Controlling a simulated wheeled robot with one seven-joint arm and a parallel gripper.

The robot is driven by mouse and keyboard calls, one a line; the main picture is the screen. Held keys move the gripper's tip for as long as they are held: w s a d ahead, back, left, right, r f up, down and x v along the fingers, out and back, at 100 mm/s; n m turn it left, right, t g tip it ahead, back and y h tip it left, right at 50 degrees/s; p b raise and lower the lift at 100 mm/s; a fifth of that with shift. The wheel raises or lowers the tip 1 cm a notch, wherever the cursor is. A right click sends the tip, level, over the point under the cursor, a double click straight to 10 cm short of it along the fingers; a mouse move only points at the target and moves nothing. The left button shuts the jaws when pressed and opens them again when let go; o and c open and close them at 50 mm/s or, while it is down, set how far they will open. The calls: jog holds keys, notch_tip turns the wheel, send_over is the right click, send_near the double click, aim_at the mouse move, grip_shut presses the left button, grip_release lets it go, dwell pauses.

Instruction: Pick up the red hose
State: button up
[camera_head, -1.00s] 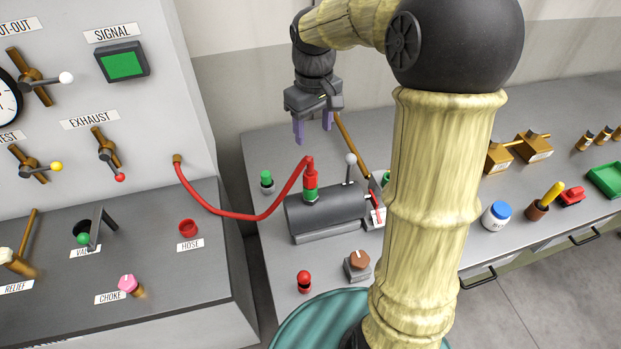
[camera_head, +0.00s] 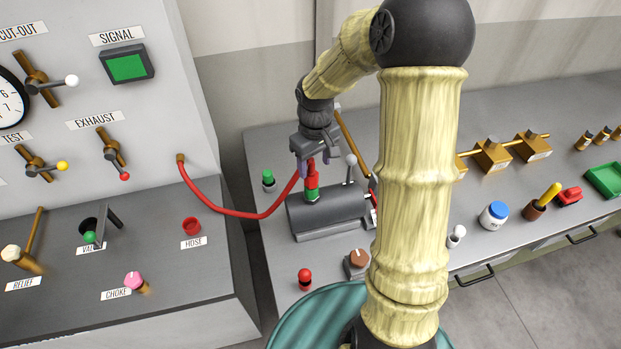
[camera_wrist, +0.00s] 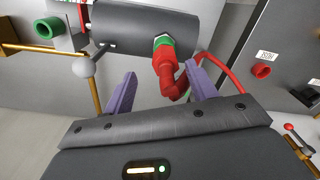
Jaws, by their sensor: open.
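The red hose (camera_head: 235,212) runs from a brass fitting on the grey panel, sags, and rises to a red connector (camera_head: 312,178) on top of the dark grey cylinder (camera_head: 325,212). A green ring sits under the connector. My gripper (camera_head: 316,168) is open, pointing down just over the connector end. In the wrist view the red hose end (camera_wrist: 170,75) lies between my two purple fingers (camera_wrist: 160,92), nearer the right one. The hose passes behind the right finger. I cannot tell whether any finger touches it.
A grey-knobbed lever (camera_head: 350,160) stands close right of the connector. A green-topped plug (camera_head: 268,180) stands left of the cylinder. A red port labelled HOSE (camera_head: 191,226) is on the left console. A brown knob (camera_head: 358,261) and red knob (camera_head: 305,278) stand in front.

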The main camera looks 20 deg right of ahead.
aim_at(311, 174)
jog(key=shift+s+a+f+p, duration=0.15)
jog(key=shift+f+p, duration=0.25)
jog(key=shift+a+f+p, duration=0.15)
jog(key=shift+f+p, duration=0.2)
jog(key=shift+f, duration=0.75)
jog(key=shift+a+f+p, duration=0.15)
jog(key=shift+f+p, duration=0.15)
jog(key=shift+f, duration=0.75)
jog(key=shift+c, duration=0.5)
jog(key=shift+w, duration=0.2)
grip_shut()
notch_tip(311, 174, up, 10)
jog(key=shift+r+b, duration=0.1)
jog(key=shift+b, duration=1.05)
